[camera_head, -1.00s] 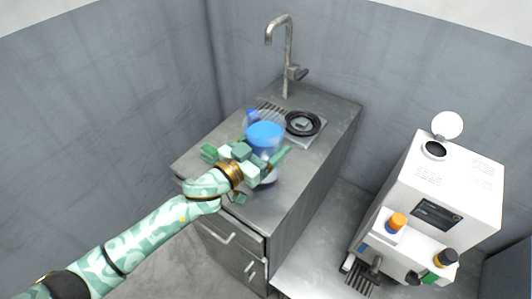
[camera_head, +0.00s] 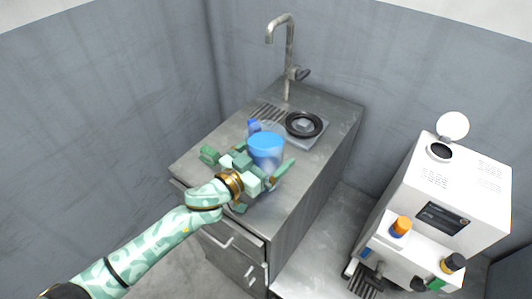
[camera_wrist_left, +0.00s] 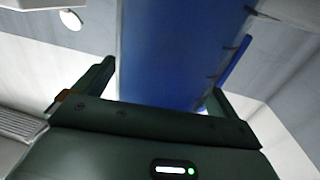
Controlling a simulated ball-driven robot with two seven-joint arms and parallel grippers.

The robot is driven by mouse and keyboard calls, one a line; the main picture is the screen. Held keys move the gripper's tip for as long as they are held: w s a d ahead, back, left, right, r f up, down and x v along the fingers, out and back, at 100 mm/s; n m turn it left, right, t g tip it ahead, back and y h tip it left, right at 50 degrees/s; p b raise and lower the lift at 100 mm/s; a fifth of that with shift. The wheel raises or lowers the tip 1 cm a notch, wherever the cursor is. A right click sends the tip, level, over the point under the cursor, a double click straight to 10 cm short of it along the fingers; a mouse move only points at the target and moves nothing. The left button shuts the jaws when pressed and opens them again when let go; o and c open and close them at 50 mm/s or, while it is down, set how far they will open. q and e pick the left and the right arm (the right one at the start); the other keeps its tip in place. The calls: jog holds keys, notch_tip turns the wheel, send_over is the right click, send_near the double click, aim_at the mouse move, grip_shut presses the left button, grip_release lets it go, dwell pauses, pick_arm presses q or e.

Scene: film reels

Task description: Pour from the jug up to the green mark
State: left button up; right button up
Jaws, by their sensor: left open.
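A jug (camera_head: 266,148) with a bright blue top and a paler body stands at the near part of the steel counter; its lower part is hidden behind my gripper. My left gripper (camera_head: 248,160) is open, with one finger to each side of the jug. In the left wrist view the jug (camera_wrist_left: 180,45) fills the space between the open fingers as a large blue surface. I cannot tell if either finger touches it. No green mark can be made out on any vessel. My right gripper is not in view.
A smaller blue-and-clear item (camera_head: 254,126) stands just behind the jug. A white machine (camera_head: 455,185) with an open round lid stands at right. Grey walls enclose the corner.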

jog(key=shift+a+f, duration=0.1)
pick_arm(q)
jog(key=shift+f+b, duration=0.15)
jog(key=shift+b, duration=0.25)
jog(key=p+v, duration=0.4)
jog(key=v, duration=1.2)
jog(key=s+a+f+n+g+y+p, duration=0.1)
jog(key=s+a+f+y+p, duration=0.25)
jog(key=f, duration=0.25)
jog(key=s+a+f+n+g+y+p, duration=0.1)
jog(key=s+a+f+n+y+p, duration=0.15)
jog(key=a+f, duration=0.35)
jog(key=s+a+f+n+g+y+p, duration=0.1)
jog(key=s+a+f+y+p, duration=0.25)
jog(key=f, duration=0.35)
jog(key=s+f+g+y+p, duration=0.1)
jog(key=s+f+g, duration=0.3)
jog(key=s, duration=1.1)
jog(key=s+a+f+g+y+p, duration=0.1)
jog(key=s+f+g+p, duration=0.3)
jog(key=s, duration=1.2)
jog(key=shift+s+a+f+g+y+p, duration=0.3)
jog(key=shift+f+g+y, duration=0.25)
jog(key=shift+f, duration=0.35)
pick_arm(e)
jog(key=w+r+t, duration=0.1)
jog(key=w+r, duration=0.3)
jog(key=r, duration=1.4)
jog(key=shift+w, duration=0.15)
